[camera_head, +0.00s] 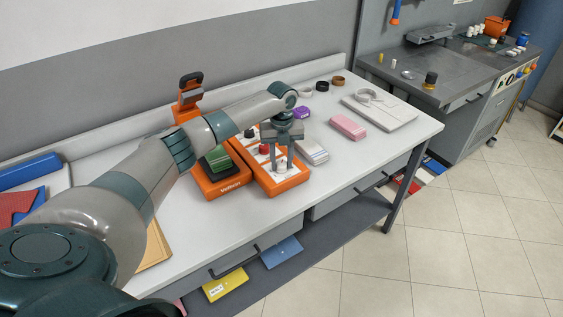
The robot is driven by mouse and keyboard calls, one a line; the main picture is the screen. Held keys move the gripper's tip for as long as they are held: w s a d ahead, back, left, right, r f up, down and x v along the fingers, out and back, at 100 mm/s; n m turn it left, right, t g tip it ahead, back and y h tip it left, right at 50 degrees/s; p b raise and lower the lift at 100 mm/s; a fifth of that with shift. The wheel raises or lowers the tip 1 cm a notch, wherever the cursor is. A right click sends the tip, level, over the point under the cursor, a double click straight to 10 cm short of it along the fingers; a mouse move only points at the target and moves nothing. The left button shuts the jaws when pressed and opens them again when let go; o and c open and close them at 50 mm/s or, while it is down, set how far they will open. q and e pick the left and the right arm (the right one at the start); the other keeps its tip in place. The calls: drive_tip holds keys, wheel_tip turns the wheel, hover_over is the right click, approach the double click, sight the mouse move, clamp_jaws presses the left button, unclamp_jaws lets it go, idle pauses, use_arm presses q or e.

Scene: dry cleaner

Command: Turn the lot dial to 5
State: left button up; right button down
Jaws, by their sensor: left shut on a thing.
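An orange device with a pale top panel (294,182) sits on the white table, with red parts and a small pale dial (281,168) near its front end. My left gripper (283,161) points straight down over this front end, shut on the dial. The fingers partly cover the dial, and its marks are too small to read. My right gripper is not in view.
An orange machine with a green screen (218,158) stands just left of the device. Silver packs (312,151), a pink block (348,127) and a grey-white board (395,113) lie to the right. The table's front right is clear.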

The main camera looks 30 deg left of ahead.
sight(281, 163)
use_arm(q)
drive_tip(key=shift+m+b, duration=0.3)
drive_tip(key=shift+m, duration=1.7)
drive_tip(key=o, duration=1)
drive_tip(key=shift+o, duration=0.2)
drive_tip(key=shift+r, duration=0.1)
wheel_tip(281, 163, up, 17)
drive_tip(key=b, duration=0.5)
drive_tip(key=shift+r, duration=0.15)
drive_tip(key=shift+s, duration=0.1)
